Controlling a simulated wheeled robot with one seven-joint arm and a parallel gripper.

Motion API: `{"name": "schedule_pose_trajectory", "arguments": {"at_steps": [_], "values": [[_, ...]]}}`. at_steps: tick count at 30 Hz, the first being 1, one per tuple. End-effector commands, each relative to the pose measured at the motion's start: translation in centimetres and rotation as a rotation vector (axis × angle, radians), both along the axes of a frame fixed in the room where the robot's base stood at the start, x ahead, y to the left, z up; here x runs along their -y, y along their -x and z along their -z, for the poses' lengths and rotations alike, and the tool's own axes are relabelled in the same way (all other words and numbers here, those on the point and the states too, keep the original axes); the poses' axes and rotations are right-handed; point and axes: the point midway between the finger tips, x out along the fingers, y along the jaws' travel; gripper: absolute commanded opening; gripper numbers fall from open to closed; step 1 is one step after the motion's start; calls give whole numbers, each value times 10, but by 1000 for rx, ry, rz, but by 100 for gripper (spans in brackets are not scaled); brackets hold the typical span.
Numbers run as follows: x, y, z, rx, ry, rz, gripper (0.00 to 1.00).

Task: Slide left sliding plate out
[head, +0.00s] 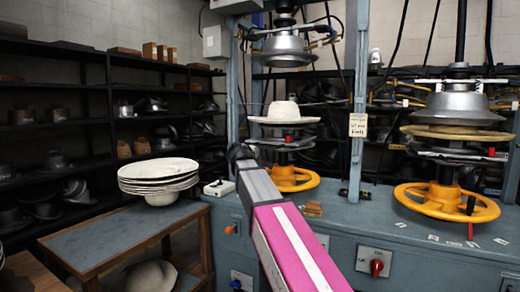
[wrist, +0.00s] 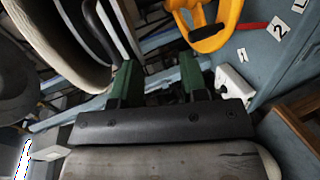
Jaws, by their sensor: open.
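The left press station in the head view holds a pale hat (head: 284,112) with a wide flat brim. Below it is a dark sliding plate (head: 280,143) with a small red handle (head: 288,139) at its front. My gripper (head: 239,153) is in front and to the left of this plate, apart from the handle, partly hidden by my own arm. In the wrist view my gripper (wrist: 160,76) shows two green fingers spread apart with nothing between them. The sliding plate cannot be made out clearly in the wrist view.
A stack of pale hats (head: 158,180) stands on a wooden table (head: 110,235) at left. A yellow handwheel (head: 290,178) sits below the left plate, near a white switch box (head: 218,188). A second press (head: 462,105) stands at right. Shelves line the left wall.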

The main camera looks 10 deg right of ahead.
Motion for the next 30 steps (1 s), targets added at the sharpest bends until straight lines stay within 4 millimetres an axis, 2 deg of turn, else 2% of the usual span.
{"name": "schedule_pose_trajectory", "arguments": {"at_steps": [1,3,8,14,24,30], "values": [[-5,-4,-20,20,31,-7,40],[-7,-5,-40,37,67,-14,40],[-9,-6,-58,53,106,-18,40],[1,-22,-56,53,109,-18,40],[35,-69,-44,51,106,-18,40],[48,-86,-39,53,106,-18,40]]}}
